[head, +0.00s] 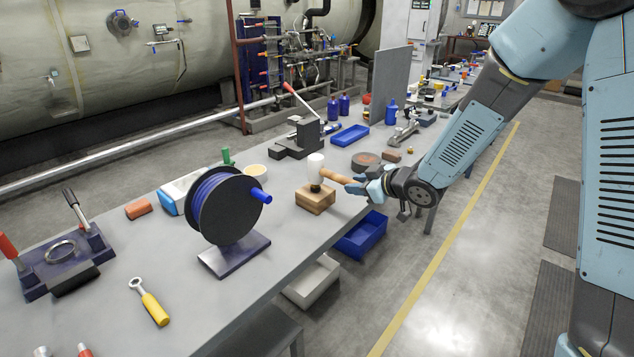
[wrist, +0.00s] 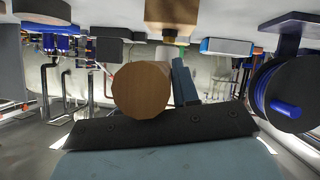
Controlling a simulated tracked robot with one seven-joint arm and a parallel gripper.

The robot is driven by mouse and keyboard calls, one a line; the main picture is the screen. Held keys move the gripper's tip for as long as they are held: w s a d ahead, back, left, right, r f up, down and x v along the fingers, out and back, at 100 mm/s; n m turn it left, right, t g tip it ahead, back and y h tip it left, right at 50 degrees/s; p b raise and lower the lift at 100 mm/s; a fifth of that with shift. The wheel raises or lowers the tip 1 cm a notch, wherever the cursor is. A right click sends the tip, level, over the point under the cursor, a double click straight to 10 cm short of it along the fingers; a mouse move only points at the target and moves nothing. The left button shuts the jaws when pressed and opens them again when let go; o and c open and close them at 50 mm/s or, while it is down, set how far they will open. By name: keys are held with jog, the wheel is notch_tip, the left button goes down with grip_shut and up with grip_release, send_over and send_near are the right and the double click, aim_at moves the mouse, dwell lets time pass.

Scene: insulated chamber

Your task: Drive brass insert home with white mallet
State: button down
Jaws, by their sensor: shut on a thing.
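The white mallet has a pale head (head: 316,161) and a wooden handle (head: 340,177). My gripper (head: 362,185) is shut on the handle near its free end, at the bench's front edge. The mallet head is raised above and a little behind a wooden block (head: 316,203). A small dark round piece (head: 315,188) stands on the block's top; I cannot tell whether it is the brass insert. In the wrist view, which looks upside down, the round handle end (wrist: 141,90) hides much of the jaws, and the block (wrist: 172,14) shows at the top.
A cable reel (head: 226,210) stands left of the block on the bench. A black press (head: 300,137) with a red-tipped lever is behind it. A round disc (head: 365,161) lies behind my gripper.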

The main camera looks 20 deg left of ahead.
notch_tip(320, 180, up, 8)
jog(key=shift+f, duration=0.2)
jog(key=shift+a+f, duration=0.1)
jog(key=shift+f, duration=0.25)
jog(key=shift+w+f, duration=0.1)
jog(key=shift+r, duration=1.6)
jog(key=c, duration=1.4)
grip_release()
grip_shut()
